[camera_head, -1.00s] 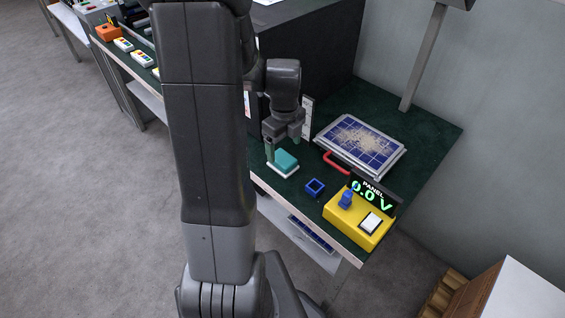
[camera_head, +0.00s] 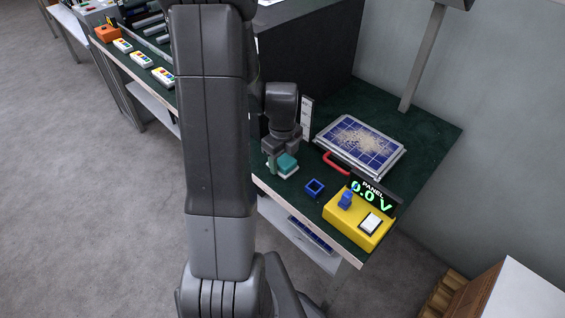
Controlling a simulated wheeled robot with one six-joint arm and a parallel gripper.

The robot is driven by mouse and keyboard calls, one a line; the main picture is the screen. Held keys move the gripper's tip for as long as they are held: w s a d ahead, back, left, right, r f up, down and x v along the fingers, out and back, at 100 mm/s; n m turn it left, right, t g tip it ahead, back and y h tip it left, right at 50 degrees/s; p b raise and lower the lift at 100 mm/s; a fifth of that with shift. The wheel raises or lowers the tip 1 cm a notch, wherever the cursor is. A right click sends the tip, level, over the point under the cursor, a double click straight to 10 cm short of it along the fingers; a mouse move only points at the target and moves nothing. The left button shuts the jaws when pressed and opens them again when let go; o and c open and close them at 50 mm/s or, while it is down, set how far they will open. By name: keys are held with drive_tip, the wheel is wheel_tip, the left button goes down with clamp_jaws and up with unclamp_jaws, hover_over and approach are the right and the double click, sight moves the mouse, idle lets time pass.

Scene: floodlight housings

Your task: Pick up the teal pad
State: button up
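The teal pad (camera_head: 288,161) is a small block on a white base (camera_head: 286,173) near the front edge of the green table. My gripper (camera_head: 279,161) points down at the pad, low over its left and back side. One finger shows at the pad's left, with a small gap between them. The other finger is hidden behind the pad or the gripper body. The gripper looks open, and the pad still rests on its base.
A blue open square holder (camera_head: 314,187) and a yellow meter box (camera_head: 357,219) reading 0.0 V stand to the right. A dark cabinet (camera_head: 310,55) stands at the back.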

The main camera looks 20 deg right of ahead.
sight(282, 158)
drive_tip(key=shift+r, duration=0.1)
drive_tip(key=shift+c, duration=0.4)
drive_tip(key=shift+r, duration=0.55)
wheel_tip(282, 158, up, 17)
drive_tip(key=p, duration=0.1)
drive_tip(key=shift+p, duration=0.35)
drive_tip(key=shift+f, duration=0.15)
drive_tip(key=shift+o, duration=1)
drive_tip(key=shift+c, duration=0.4)
